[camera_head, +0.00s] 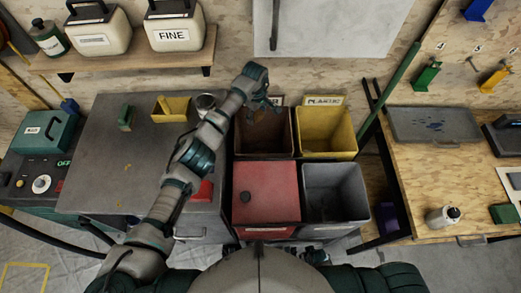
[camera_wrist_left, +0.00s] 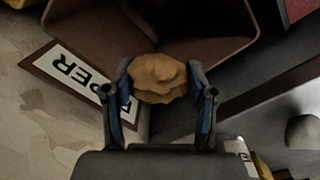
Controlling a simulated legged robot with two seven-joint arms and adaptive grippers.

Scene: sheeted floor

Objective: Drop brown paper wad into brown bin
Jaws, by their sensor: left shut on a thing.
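My left gripper (camera_head: 264,97) is shut on the brown paper wad (camera_wrist_left: 158,79), which is pinched between both fingers in the left wrist view. In the head view the wad cannot be told apart from the gripper. The brown bin (camera_head: 262,134) stands at the back left of a group of bins, with its open top up. My left gripper is at its back edge. In the left wrist view the brown bin (camera_wrist_left: 88,32) lies just beyond the wad, and the wad overlaps its rim.
A yellow bin (camera_head: 328,136) stands right of the brown one, with a red-lidded bin (camera_head: 267,195) and a grey bin (camera_head: 335,193) in front. A grey cabinet top (camera_head: 115,145) is at left, a wooden workbench (camera_head: 425,165) at right. A paper sign (camera_wrist_left: 70,75) is behind the brown bin.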

